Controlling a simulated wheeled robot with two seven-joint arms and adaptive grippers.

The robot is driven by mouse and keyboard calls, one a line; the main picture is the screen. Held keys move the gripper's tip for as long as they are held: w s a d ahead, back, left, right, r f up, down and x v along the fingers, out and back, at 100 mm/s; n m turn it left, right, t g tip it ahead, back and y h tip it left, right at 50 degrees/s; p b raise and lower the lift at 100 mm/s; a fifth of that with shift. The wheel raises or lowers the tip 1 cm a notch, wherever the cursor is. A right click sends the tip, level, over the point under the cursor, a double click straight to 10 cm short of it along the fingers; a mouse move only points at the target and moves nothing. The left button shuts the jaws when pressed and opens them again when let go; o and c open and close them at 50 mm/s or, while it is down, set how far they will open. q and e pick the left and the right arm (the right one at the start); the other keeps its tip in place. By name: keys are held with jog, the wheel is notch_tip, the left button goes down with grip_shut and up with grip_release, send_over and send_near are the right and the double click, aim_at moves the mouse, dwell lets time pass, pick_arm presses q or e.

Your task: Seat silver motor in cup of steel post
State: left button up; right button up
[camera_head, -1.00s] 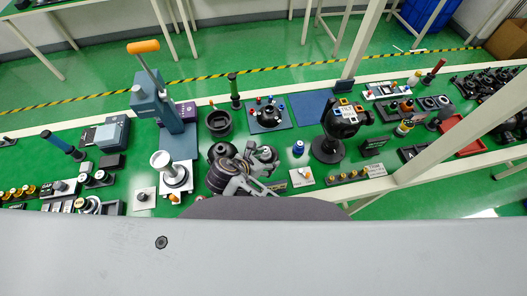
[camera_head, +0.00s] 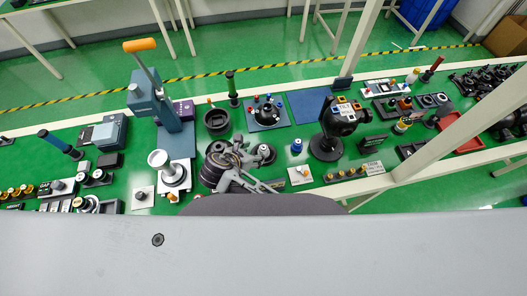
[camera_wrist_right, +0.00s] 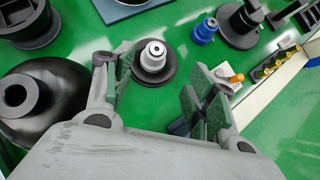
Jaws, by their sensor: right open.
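My right gripper (camera_head: 243,158) is open over the near part of the bench, in the middle of the head view. In the right wrist view its two fingers (camera_wrist_right: 160,83) stand wide apart. A silver-grey cylinder with a ringed top, apparently the silver motor (camera_wrist_right: 153,56), stands upright on a round black base, just beyond and between the fingertips, not gripped. In the head view it shows small (camera_head: 265,153), beside the gripper. A pale cup on a short stem, possibly the steel post (camera_head: 158,158), stands to the left, before the blue press. My left gripper is out of view.
A black dome with a hub (camera_wrist_right: 38,100) stands close to the left finger. A blue cylinder (camera_head: 297,146), a small square plate with an orange knob (camera_head: 301,175) and a black gimbal stand (camera_head: 326,148) lie right. A black bowl (camera_head: 217,121) stands behind.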

aim_at(263, 148)
jog(key=shift+x, duration=2.6)
jog(key=shift+w, duration=0.1)
jog(key=shift+a+p+x, duration=0.15)
jog(key=shift+p+x, duration=0.1)
jog(key=shift+x, duration=0.55)
jog(key=shift+a+p+x, duration=0.15)
jog(key=shift+p+x, duration=0.05)
jog(key=shift+x, duration=1.7)
jog(key=shift+a, duration=0.1)
jog(key=c, duration=1.2)
jog(key=shift+r, duration=0.1)
jog(key=shift+r+b, duration=0.3)
jog(key=shift+r, duration=4.6)
